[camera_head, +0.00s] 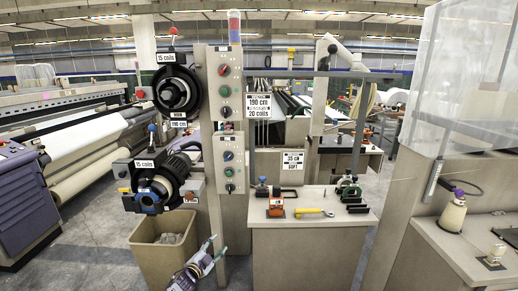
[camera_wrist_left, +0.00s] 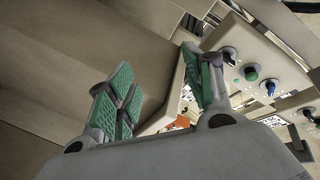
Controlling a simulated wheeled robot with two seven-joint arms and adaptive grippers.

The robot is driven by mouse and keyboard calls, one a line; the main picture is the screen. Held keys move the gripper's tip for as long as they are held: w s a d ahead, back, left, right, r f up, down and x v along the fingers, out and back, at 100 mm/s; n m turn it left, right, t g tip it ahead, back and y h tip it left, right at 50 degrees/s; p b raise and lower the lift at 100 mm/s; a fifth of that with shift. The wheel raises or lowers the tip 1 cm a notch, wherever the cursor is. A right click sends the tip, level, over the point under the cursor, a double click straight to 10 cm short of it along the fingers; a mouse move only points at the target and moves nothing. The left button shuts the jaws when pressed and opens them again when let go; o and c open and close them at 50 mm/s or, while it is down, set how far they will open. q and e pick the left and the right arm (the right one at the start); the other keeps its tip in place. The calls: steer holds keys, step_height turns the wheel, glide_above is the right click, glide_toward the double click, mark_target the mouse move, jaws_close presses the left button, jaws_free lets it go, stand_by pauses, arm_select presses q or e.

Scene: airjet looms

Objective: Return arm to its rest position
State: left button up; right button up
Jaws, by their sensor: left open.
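My left gripper (camera_head: 217,247) is low in the head view, in front of the post of the control stand and to the right of the beige bin. Its arm comes up from the bottom edge. In the left wrist view my left gripper (camera_wrist_left: 155,88) shows two fingers with green pads, spread apart, with nothing between them. The gripper is open and empty. My right gripper is not in view in either picture.
The control stand (camera_head: 225,100) carries button boxes and two black coil units. A beige bin (camera_head: 155,262) stands left of the gripper. A workbench (camera_head: 305,250) with tools stands to the right. In the wrist view, a button panel (camera_wrist_left: 275,65) lies beyond the fingers.

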arm_select(q)
steer(key=s+a+f+n+g+y, duration=0.2)
steer(key=s+a+f, duration=0.1)
steer(key=s+f, duration=0.7)
steer(key=s+a+f+n+g+y, duration=0.2)
steer(key=s+a+f+n, duration=0.1)
steer(key=s+f, duration=0.75)
steer(key=s+a+f+n+g+y, duration=0.1)
steer(key=s+a+f+n+g, duration=0.15)
steer(key=s+f, duration=0.8)
steer(key=s+a+f+n+g, duration=0.1)
steer(key=s+f, duration=0.4)
steer(key=s, duration=0.7)
steer(key=s+a+f+n+g+y, duration=0.1)
steer(key=s+f+g, duration=0.3)
steer(key=s, duration=0.9)
steer(key=s+a+f+n+g+y, duration=0.1)
steer(key=s+a+f+g, duration=0.2)
steer(key=s+f, duration=0.4)
steer(key=s, duration=0.6)
steer(key=shift+f+p, duration=0.35)
steer(key=shift+f, duration=0.05)
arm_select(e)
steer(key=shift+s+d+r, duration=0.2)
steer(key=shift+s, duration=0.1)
arm_select(q)
steer(key=shift+w+a, duration=0.1)
